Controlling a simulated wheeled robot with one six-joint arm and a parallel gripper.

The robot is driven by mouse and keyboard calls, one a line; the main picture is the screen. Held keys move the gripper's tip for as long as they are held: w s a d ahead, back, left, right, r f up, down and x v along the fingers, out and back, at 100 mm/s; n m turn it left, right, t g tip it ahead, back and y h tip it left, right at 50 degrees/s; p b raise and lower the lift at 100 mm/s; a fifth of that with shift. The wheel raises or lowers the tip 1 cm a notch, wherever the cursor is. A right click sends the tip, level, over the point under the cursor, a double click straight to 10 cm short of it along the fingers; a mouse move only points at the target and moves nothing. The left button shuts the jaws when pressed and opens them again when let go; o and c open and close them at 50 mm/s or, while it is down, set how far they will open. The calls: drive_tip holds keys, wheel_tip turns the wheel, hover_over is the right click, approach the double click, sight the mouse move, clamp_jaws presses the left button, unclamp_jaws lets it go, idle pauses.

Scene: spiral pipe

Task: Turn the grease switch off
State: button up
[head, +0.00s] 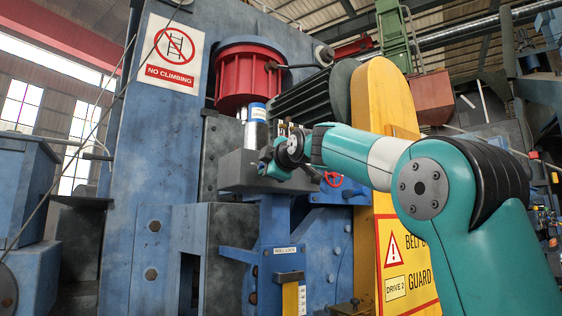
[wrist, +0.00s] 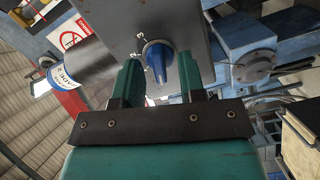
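The grease switch, a blue rotary knob (wrist: 158,58), sits on the face of a grey box (wrist: 120,22) in the wrist view. My gripper (wrist: 160,75) is open, with one green finger on each side of the knob. I cannot tell whether either finger touches it. In the head view my gripper (head: 268,165) is at the front of the grey box (head: 240,170), and the knob is hidden there.
A silver cylinder with a blue label (head: 257,125) stands on the box below a red cylindrical housing (head: 247,80). A small red handwheel (head: 333,179) is close to my arm. A yellow belt guard (head: 385,120) stands right behind my arm. A blue column (head: 280,230) is below.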

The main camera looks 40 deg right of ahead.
drive_tip(key=s+a+b, duration=0.2)
drive_tip(key=s+b, duration=0.2)
drive_tip(key=s, duration=1.2)
drive_tip(key=shift+s+a+r, duration=0.15)
drive_tip(key=shift+s+a, duration=0.05)
drive_tip(key=shift+s, duration=0.15)
drive_tip(key=w+a+f+m+g+y+p, duration=0.1)
drive_tip(key=a+f+m+g+y+p, duration=0.2)
drive_tip(key=a+f, duration=0.55)
drive_tip(key=w+a+f+g+y+p, duration=0.1)
drive_tip(key=a+f+g+y+p, duration=0.25)
drive_tip(key=f, duration=0.85)
drive_tip(key=s+a+f+m+g+p, duration=0.1)
drive_tip(key=s+a+f+g, duration=0.4)
drive_tip(key=s+f, duration=0.4)
drive_tip(key=s+a+f+m+g+p, duration=0.1)
drive_tip(key=s+a+f+m+g, duration=0.1)
drive_tip(key=s+a+f+g, duration=0.4)
drive_tip(key=s+f, duration=0.4)
drive_tip(key=s, duration=0.2)
drive_tip(key=shift+s+a+f+m, duration=0.2)
drive_tip(key=shift+a+m, duration=0.1)
drive_tip(key=shift+a, duration=0.1)
